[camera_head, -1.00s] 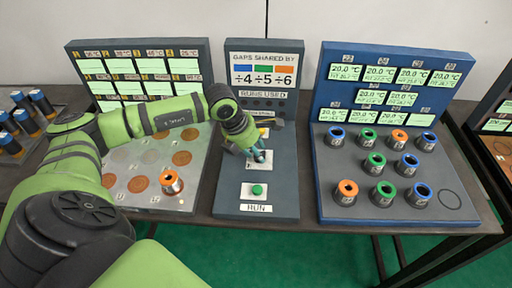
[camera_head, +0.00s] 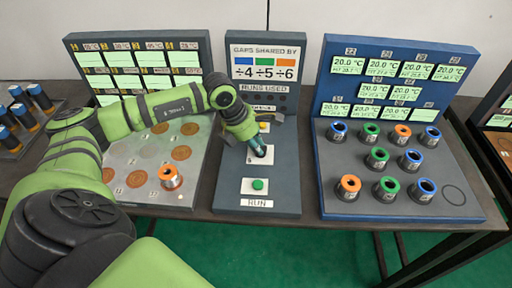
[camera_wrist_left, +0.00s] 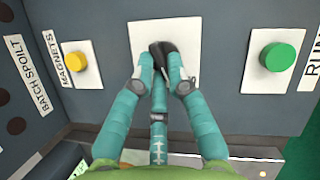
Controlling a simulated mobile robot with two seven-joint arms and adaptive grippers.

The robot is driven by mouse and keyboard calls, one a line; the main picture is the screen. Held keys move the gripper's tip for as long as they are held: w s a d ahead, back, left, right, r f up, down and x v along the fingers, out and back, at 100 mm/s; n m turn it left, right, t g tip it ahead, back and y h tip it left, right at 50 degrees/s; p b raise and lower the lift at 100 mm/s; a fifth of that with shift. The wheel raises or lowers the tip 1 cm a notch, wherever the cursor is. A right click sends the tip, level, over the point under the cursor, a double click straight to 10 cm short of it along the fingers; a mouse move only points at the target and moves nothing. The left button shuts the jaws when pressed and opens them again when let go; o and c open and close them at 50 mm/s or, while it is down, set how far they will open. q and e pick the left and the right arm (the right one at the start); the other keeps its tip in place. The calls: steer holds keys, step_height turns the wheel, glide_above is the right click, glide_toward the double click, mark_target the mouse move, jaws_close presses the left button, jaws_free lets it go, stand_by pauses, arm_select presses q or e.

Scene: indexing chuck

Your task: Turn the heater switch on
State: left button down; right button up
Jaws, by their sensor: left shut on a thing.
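The heater switch's white plate (camera_head: 256,161) is in the middle column of the console, between a yellow button (camera_head: 264,127) and a green button (camera_head: 258,184). The plate also shows in the left wrist view (camera_wrist_left: 207,52). My left gripper (camera_head: 265,153) points down at it. My right gripper is not in view.
In the wrist view, the magnets button (camera_wrist_left: 76,60) and the run button (camera_wrist_left: 278,56) flank the fingers. A blue panel (camera_head: 394,75) with several coloured-ring cylinders stands right. A grey board (camera_head: 150,150) with one orange-ringed cylinder (camera_head: 170,177) lies left, under my arm.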

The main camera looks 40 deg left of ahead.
arm_select(q)
steer(key=m+b, duration=0.1)
steer(key=m+h+b, duration=0.1)
steer(key=shift+w+f+m+g+b, duration=0.2)
steer(key=shift+f+m+g+b, duration=0.05)
steer(key=shift+m+g+b, duration=0.1)
steer(key=shift+w+a+r+m+g+b, duration=0.1)
steer(key=shift+m+g+b, duration=0.15)
steer(key=shift+m+b, duration=0.35)
steer(key=shift+w+m+g+b, duration=0.1)
steer(key=shift+m+g+b, duration=0.1)
steer(key=shift+m+b, duration=0.35)
steer(key=m+b, duration=0.1)
steer(key=m, duration=0.1)
steer(key=shift+w+m+g+h, duration=0.1)
steer(key=shift+m+g+h, duration=0.3)
steer(key=shift+w+r+m+g+b, duration=0.15)
steer(key=shift+m+g+b, duration=0.35)
steer(key=shift+m+b, duration=0.45)
steer(key=shift+m, duration=0.45)
steer(key=c, duration=1.2)
jaws_free()
